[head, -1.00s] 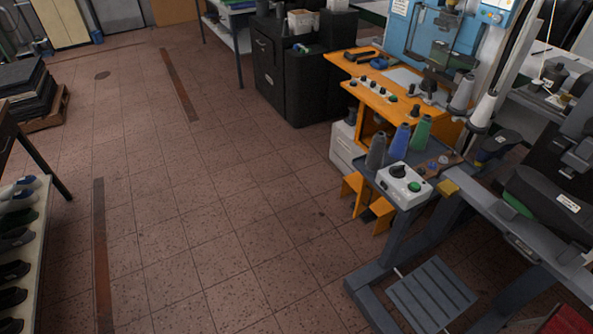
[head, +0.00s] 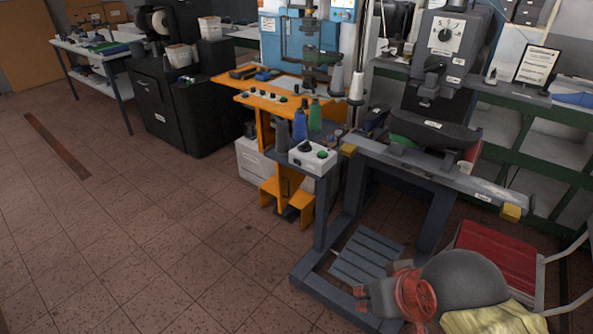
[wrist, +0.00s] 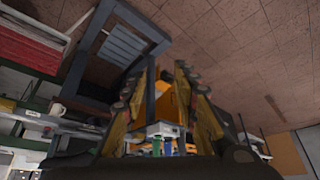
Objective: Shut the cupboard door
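No cupboard door standing open can be made out in either view. In the head view, a black cabinet (head: 168,115) with a labelled front stands at the back left, and I cannot tell whether its front is a door. A plain brown panel (head: 25,45) at the top left edge could be a door, but it is cut off. My gripper (wrist: 167,74) shows in the wrist view with its two fingers apart and nothing between them. The orange workbench lies beyond the gap, well away from the fingers. Part of my arm shows at the bottom right of the head view.
The orange workbench (head: 270,102) and a grey machine stand (head: 420,172) fill the middle and right. A red-seated chair (head: 500,255) stands close at the right. Tiled floor (head: 130,225) is free at the left.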

